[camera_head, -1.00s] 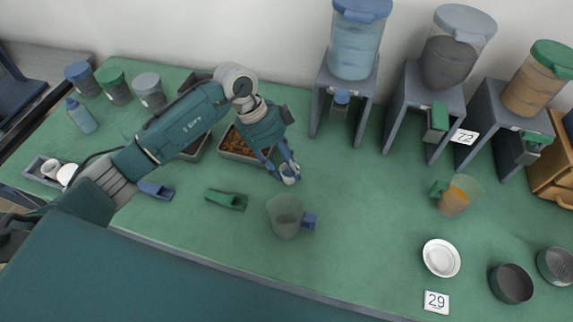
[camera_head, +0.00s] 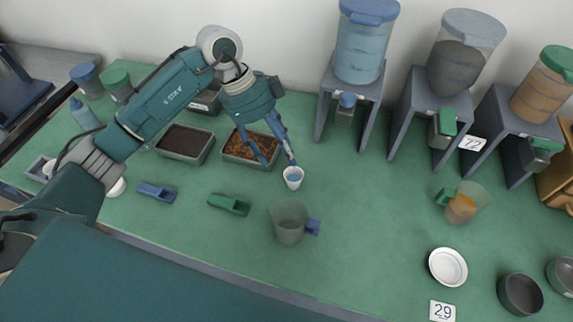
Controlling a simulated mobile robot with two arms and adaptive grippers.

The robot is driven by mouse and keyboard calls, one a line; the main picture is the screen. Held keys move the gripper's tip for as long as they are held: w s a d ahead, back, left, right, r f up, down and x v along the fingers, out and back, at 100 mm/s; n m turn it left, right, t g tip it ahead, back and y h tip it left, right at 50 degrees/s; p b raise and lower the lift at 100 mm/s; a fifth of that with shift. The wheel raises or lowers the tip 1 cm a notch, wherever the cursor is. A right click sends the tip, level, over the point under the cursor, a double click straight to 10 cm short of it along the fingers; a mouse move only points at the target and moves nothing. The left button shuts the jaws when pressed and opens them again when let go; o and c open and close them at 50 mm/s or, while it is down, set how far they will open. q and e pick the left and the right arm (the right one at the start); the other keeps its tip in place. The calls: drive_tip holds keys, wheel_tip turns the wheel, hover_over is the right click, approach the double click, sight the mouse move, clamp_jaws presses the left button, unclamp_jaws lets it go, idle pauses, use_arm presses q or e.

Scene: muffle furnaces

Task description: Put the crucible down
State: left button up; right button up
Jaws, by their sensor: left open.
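The crucible (camera_head: 293,178) is a small white cup with something bluish showing inside. It stands upright on the green tabletop, near the middle of the table. My left gripper (camera_head: 279,164) is open, just above and to the left of the crucible. One fingertip shows close to the crucible's rim; I cannot tell whether it touches. My right gripper is not in view.
A clear beaker with a blue handle (camera_head: 289,222) stands just below the crucible. A tray of brown bits (camera_head: 250,160) and a dark-filled tray (camera_head: 185,144) lie to the left. A green scoop (camera_head: 229,204) is nearby. Dispensers on stands (camera_head: 362,45) line the back. Free table lies right of the crucible.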

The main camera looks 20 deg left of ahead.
use_arm(q)
drive_tip(key=v, duration=0.4)
idle(0.4)
